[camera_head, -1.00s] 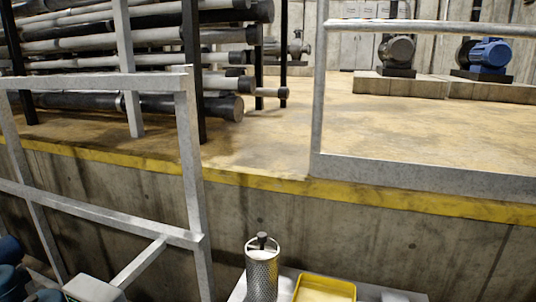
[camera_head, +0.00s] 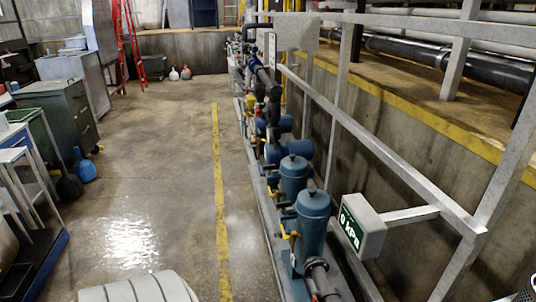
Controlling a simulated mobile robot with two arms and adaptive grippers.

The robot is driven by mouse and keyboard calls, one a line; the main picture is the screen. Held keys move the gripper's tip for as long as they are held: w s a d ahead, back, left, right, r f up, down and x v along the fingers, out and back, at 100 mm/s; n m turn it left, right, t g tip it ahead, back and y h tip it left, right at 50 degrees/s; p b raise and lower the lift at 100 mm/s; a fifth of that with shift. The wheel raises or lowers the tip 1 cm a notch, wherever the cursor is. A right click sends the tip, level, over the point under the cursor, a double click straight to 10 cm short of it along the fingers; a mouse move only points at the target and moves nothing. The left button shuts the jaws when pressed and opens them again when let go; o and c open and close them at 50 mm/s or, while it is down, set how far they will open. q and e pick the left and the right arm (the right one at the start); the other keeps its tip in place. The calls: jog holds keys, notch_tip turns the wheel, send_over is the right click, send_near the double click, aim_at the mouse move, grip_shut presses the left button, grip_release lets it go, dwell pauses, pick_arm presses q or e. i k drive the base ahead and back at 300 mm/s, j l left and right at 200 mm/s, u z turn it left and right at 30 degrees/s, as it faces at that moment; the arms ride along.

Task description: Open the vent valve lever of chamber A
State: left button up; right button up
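A line of blue cylindrical vessels (camera_head: 312,228) with pipework runs away from me right of the centre. Small yellow lever-like handles (camera_head: 290,234) sit beside the vessels, with another farther along the line (camera_head: 251,102). I see no chamber lettering, so I cannot tell which handle, if any, is the vent valve lever of chamber A. Neither of my grippers is in view.
A metal railing (camera_head: 385,150) and a concrete ledge bound the right side. A yellow floor line (camera_head: 218,190) runs along the vessels. Open floor (camera_head: 150,170) lies to its left. Green cabinets (camera_head: 60,115), a bench and a red ladder (camera_head: 128,45) stand at left.

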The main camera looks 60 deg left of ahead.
aim_at(286, 237)
jog(key=u, duration=1.6)
